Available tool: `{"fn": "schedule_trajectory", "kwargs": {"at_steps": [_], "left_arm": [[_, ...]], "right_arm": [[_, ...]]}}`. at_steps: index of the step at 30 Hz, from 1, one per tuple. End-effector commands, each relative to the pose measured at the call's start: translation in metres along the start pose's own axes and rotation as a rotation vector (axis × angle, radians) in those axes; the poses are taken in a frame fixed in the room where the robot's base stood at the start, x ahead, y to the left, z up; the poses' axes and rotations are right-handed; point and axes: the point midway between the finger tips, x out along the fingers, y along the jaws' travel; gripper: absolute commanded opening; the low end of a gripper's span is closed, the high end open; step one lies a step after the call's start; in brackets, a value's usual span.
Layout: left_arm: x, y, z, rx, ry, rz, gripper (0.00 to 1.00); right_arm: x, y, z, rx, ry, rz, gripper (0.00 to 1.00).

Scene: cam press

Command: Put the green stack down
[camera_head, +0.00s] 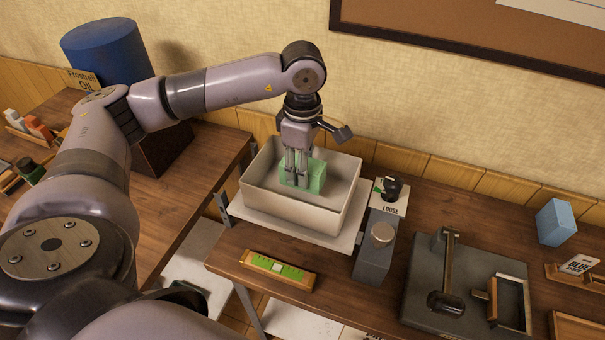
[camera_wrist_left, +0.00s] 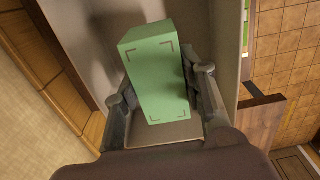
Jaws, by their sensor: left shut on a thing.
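The green stack (camera_head: 316,178) is a pale green block with dark corner marks on one face. It is inside the open cream tray (camera_head: 252,204) in the head view. My left gripper (camera_head: 297,178) reaches down into the tray from above and is shut on the stack. In the left wrist view the green stack (camera_wrist_left: 155,75) stands between the two fingers of my left gripper (camera_wrist_left: 160,98). I cannot tell whether the stack touches the tray floor. My right gripper is not in view.
The tray sits on a pale platform (camera_head: 290,231). A blue block (camera_head: 555,223) stands far right.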

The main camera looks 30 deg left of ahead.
Motion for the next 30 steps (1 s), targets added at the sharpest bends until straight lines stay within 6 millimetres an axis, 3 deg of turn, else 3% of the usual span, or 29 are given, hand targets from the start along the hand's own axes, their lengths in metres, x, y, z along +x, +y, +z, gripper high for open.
{"fn": "schedule_trajectory", "kwargs": {"at_steps": [7, 20, 21, 30], "left_arm": [[0.033, -0.001, -0.001, -0.001, 0.001, -0.004, 0.04], [0.042, 0.0, 0.0, 0.0, 0.0, -0.001, 0.04], [0.04, -0.001, 0.0, 0.0, 0.0, -0.001, 0.4], [0.04, -0.001, 0.0, 0.0, 0.001, -0.002, 0.58]], "right_arm": [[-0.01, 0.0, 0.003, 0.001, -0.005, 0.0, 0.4], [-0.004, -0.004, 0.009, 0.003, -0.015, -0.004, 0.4], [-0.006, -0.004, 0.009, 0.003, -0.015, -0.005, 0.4], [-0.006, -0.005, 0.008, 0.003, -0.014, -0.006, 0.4]]}}
